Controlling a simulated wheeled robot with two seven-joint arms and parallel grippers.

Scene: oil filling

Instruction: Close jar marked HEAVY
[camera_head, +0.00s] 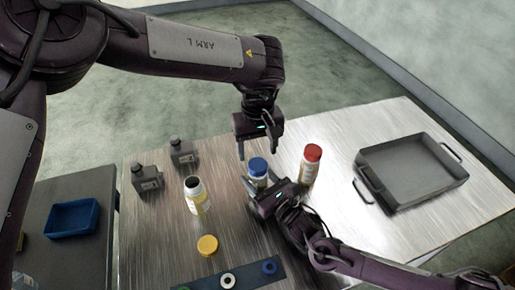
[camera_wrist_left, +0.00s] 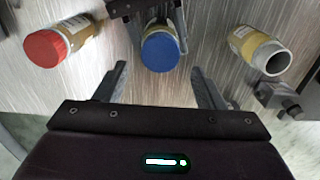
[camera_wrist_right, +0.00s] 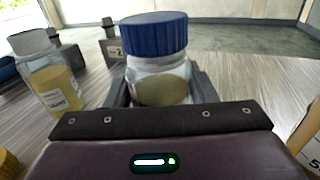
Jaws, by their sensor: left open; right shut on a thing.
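A jar with a blue lid (camera_head: 258,167) stands upright on the metal table, with the lid on its mouth. My right gripper (camera_head: 264,185) is shut on this jar's body from the near side. The right wrist view shows the jar (camera_wrist_right: 158,85) between the fingers with yellowish liquid inside. My left gripper (camera_head: 258,150) is open above the blue lid, pointing down. In the left wrist view the blue lid (camera_wrist_left: 160,52) lies between and beyond its spread fingers. An open jar (camera_head: 196,197) and a red-lidded jar (camera_head: 310,165) stand on either side. I cannot read HEAVY on any label.
A yellow lid (camera_head: 207,245) lies near the open jar. A dark strip (camera_head: 248,276) at the front edge carries small round pieces. Two grey bottles (camera_head: 146,177) stand at the left. A grey tray (camera_head: 412,170) is at the right. A blue bin (camera_head: 73,218) sits on a side table.

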